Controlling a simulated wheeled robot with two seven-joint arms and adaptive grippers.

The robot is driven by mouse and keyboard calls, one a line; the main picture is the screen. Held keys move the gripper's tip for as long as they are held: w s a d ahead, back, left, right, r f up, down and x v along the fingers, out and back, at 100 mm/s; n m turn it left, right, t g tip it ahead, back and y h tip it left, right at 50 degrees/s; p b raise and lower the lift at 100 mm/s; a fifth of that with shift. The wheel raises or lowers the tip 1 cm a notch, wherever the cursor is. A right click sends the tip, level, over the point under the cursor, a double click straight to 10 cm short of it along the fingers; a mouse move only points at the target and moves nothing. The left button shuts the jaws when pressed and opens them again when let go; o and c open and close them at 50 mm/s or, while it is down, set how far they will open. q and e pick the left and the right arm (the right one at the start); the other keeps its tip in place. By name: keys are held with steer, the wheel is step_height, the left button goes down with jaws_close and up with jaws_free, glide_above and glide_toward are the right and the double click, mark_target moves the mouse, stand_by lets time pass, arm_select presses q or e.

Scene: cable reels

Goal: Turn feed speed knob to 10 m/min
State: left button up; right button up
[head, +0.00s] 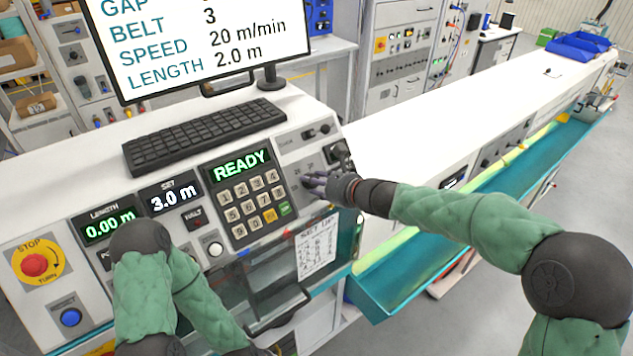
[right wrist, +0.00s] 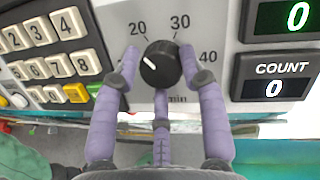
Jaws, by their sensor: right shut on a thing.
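The black feed speed knob (right wrist: 160,64) sits on the grey panel in the right wrist view. Labels 20, 30 and 40 show around it; the spot to its left is covered by a finger. Its white pointer mark lies on its left side. My right gripper (right wrist: 160,80) has purple fingers at the left, right and lower sides of the knob and is shut on it. In the head view the right gripper (head: 325,185) reaches the panel's right part and hides the knob. My left arm shows at lower left; its gripper is not visible.
A screen (head: 200,45) reads SPEED 20 m/min and LENGTH 2.0 m. A keyboard (head: 205,130), keypad (head: 252,205) and red stop button (head: 35,265) are close by. The READY display (head: 240,165) is lit. A long white bench with a teal trough (head: 390,285) extends right.

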steer(key=n, duration=0.2)
steer(key=r+n, duration=0.1)
steer(key=n, duration=0.1)
steer(key=n+g, duration=0.1)
steer(key=shift+w+r+n+p, duration=0.15)
steer(key=shift+w+n+p, duration=0.1)
steer(key=shift+n+p, duration=0.15)
steer(key=n, duration=0.3)
steer(key=n+g, duration=0.1)
steer(key=n, duration=0.1)
steer(key=shift+n+g, duration=0.3)
steer(key=shift+n, duration=0.1)
steer(key=shift+c, duration=0.2)
steer(key=o, duration=1.1)
steer(key=shift+s+a+f, duration=0.2)
steer(key=shift+a, duration=0.1)
steer(key=shift+w+d+f, duration=0.1)
steer(key=shift+d+f, duration=0.1)
steer(key=v, duration=1.2)
steer(key=shift+r, duration=0.15)
